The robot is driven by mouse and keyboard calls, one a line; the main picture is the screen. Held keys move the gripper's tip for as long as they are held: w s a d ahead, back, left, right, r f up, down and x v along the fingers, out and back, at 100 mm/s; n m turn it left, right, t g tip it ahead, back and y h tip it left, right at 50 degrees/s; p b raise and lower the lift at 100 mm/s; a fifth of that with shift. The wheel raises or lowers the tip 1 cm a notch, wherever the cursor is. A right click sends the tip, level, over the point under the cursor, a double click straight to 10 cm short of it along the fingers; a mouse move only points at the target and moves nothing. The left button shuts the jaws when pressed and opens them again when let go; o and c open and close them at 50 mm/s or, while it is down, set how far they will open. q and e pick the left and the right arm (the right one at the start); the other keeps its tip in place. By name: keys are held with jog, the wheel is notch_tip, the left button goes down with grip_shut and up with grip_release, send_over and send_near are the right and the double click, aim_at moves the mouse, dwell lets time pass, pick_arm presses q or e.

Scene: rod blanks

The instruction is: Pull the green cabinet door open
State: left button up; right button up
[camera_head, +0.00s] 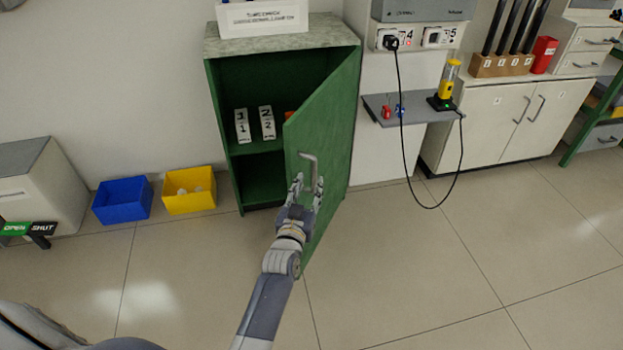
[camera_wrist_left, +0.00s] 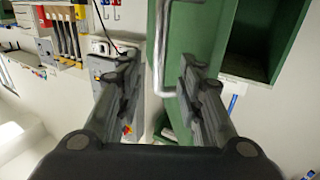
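The green cabinet door (camera_head: 326,140) stands partly open, swung out towards me on its right-hand edge, and the shelves inside show. Its bent grey metal handle (camera_head: 312,163) is on the door's outer face near the free edge. My left gripper (camera_head: 307,186) is at the lower end of the handle. In the left wrist view its two fingers (camera_wrist_left: 161,75) are apart, and the handle (camera_wrist_left: 158,42) shows between them with gaps on both sides. I cannot tell how deep the handle sits between the fingers. My right gripper is not in view.
Inside the cabinet stand white numbered items (camera_head: 267,123). A blue bin (camera_head: 122,201) and a yellow bin (camera_head: 189,190) sit on the floor to the left. A grey wall shelf (camera_head: 428,112) and a hanging black cable (camera_head: 410,165) are to the right. The floor in front is clear.

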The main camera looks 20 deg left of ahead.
pick_arm(q)
jog(key=shift+s+d, duration=0.1)
jog(key=shift+s, duration=0.5)
